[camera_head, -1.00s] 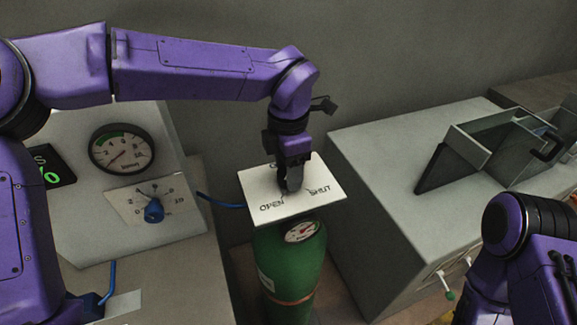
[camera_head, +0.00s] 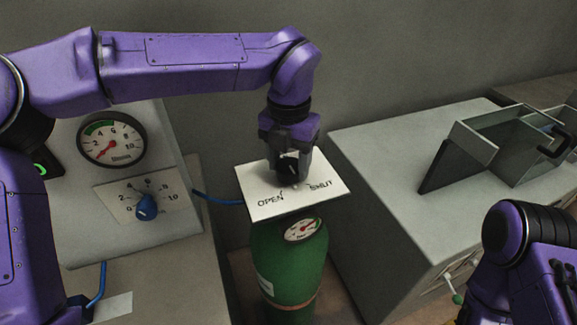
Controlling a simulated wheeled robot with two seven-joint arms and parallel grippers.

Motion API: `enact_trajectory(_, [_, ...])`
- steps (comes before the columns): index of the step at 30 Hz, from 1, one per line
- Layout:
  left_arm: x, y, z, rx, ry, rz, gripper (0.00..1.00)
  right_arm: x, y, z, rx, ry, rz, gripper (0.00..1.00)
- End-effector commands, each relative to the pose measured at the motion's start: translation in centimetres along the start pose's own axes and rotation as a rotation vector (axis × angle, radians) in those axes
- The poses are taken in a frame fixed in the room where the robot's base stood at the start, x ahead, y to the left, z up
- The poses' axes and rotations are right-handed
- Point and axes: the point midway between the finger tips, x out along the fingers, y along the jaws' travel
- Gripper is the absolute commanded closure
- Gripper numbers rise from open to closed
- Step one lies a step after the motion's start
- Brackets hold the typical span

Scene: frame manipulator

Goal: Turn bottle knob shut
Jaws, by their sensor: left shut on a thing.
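The green gas bottle (camera_head: 288,262) stands upright between the two grey units, with a small round gauge (camera_head: 303,229) near its top. A white plate (camera_head: 262,190) marked OPEN and SHUT sits on top of it. My left gripper (camera_head: 290,180) points down over the middle of the plate and is shut on the bottle knob, which its fingers mostly hide. I cannot tell the knob's exact angle. My right arm shows at the lower right, but its gripper is out of view.
At the left, a panel carries a round gauge (camera_head: 112,139) and a blue dial (camera_head: 146,207). A blue hose (camera_head: 215,199) runs to the plate. At the right, a grey cabinet (camera_head: 385,180) bears a glass-sided box (camera_head: 505,145) with a black handle.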

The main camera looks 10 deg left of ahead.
Motion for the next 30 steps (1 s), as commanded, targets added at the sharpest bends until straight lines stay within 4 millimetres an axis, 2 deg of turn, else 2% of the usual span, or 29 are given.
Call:
enact_trajectory(18, [0.2,-0.1,0.1,-0.559,-0.006,-0.003,0.75,4.7,-0.4,1.9,0.0,0.0,0.0,0.57])
enact_trajectory(30, [-0.1,-0.1,0.2,-0.772,-0.008,-0.003,0.75,6.4,-0.6,2.6,0.0,0.0,0.0,0.57])
